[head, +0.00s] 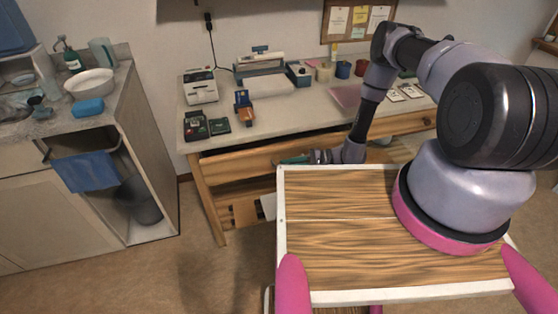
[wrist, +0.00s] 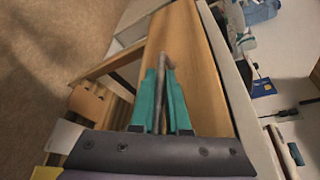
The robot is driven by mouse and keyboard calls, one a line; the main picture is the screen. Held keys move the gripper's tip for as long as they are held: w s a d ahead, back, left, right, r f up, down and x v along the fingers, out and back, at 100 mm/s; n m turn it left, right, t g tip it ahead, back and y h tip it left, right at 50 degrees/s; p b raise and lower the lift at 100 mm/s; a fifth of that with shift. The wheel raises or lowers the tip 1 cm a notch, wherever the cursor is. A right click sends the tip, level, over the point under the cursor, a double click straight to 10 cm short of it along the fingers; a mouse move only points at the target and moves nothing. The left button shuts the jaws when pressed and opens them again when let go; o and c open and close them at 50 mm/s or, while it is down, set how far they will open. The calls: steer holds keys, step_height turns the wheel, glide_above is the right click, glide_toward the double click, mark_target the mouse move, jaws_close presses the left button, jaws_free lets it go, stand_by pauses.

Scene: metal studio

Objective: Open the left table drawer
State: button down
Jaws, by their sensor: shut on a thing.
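The table (head: 320,112) has a pale top and a wooden front with drawers. The left drawer's wooden front (head: 235,163) shows below the top at the left; it also fills the middle of the wrist view (wrist: 192,75). A dark line runs between this front and the table top; I cannot tell for sure how far the drawer stands out. My gripper (head: 292,160) is at the drawer front. In the wrist view its teal fingers (wrist: 162,92) are closed around the drawer's grey bar handle (wrist: 167,62). Part of the handle is hidden between the fingers.
Devices, including a white card machine (head: 201,87) and a dark terminal (head: 195,126), stand on the table. The right drawer (head: 405,126) is partly behind my arm. A counter with a blue towel (head: 88,171) stands at left. The floor (head: 190,265) before the table's left end is clear.

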steer(key=s+d, duration=0.2)
steer(key=s, duration=0.7)
steer(key=s+d, duration=0.3)
steer(key=s, duration=0.6)
steer(key=shift+s+d, duration=0.15)
steer(key=shift+s, duration=0.05)
steer(key=c, duration=1.2)
jaws_free()
steer(key=v, duration=1.1)
